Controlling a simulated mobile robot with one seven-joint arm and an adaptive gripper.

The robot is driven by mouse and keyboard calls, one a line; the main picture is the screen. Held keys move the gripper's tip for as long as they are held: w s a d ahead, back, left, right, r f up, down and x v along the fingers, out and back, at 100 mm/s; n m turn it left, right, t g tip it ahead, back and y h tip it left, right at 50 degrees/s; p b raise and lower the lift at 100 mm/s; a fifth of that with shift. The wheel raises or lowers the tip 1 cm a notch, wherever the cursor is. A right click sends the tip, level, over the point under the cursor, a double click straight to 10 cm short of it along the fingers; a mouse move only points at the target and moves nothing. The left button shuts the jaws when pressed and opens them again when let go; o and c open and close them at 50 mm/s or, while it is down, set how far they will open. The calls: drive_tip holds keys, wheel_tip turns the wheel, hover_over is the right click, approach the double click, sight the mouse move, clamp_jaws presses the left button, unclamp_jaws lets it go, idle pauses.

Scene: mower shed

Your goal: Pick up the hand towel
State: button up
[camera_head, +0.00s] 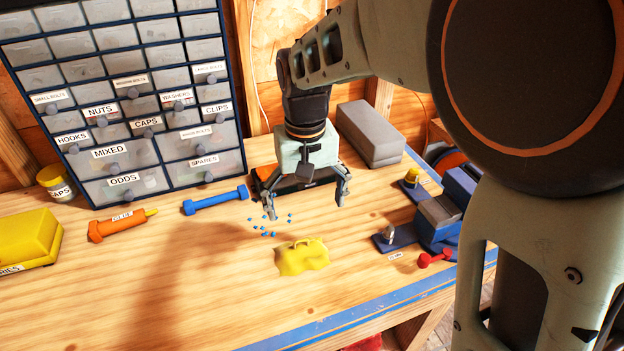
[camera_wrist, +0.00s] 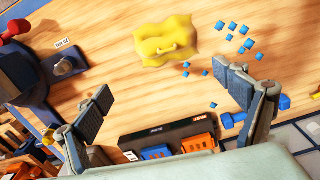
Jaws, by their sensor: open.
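The hand towel is most likely the yellow crumpled cloth (camera_head: 302,257) lying on the wooden bench, with a raised fold on top. It also shows in the wrist view (camera_wrist: 166,42), near the top middle. My gripper (camera_head: 306,208) is above the bench, behind the cloth in the head view, and apart from it. Its two fingers are spread and nothing is between them. In the wrist view my gripper (camera_wrist: 170,102) has its fingers on either side, with the cloth beyond the fingertips.
Several small blue pieces (camera_head: 268,234) lie beside the cloth. A blue dumbbell-shaped tool (camera_head: 215,200) and an orange tool (camera_head: 118,226) lie left, before a drawer cabinet (camera_head: 125,120). A blue vise-like device (camera_head: 445,215) and red item (camera_head: 434,258) stand right. Bare wood lies left of the cloth.

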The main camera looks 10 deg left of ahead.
sight(301, 240)
drive_tip(key=f, duration=0.3)
drive_tip(key=s+f+p, duration=0.1)
drive_tip(key=f, duration=0.3)
drive_tip(key=a+f, duration=0.1)
drive_tip(key=f, duration=0.3)
drive_tip(key=shift+s, duration=0.15)
drive_tip(key=c, duration=1)
drive_tip(key=shift+c, duration=0.2)
drive_tip(key=shift+r, duration=0.6)
drive_tip(key=w+d+r+b, duration=0.2)
drive_tip(key=w+d+r, duration=0.1)
drive_tip(key=d+r, duration=0.8)
drive_tip(key=d, duration=0.2)
drive_tip(key=shift+d+r, duration=0.35)
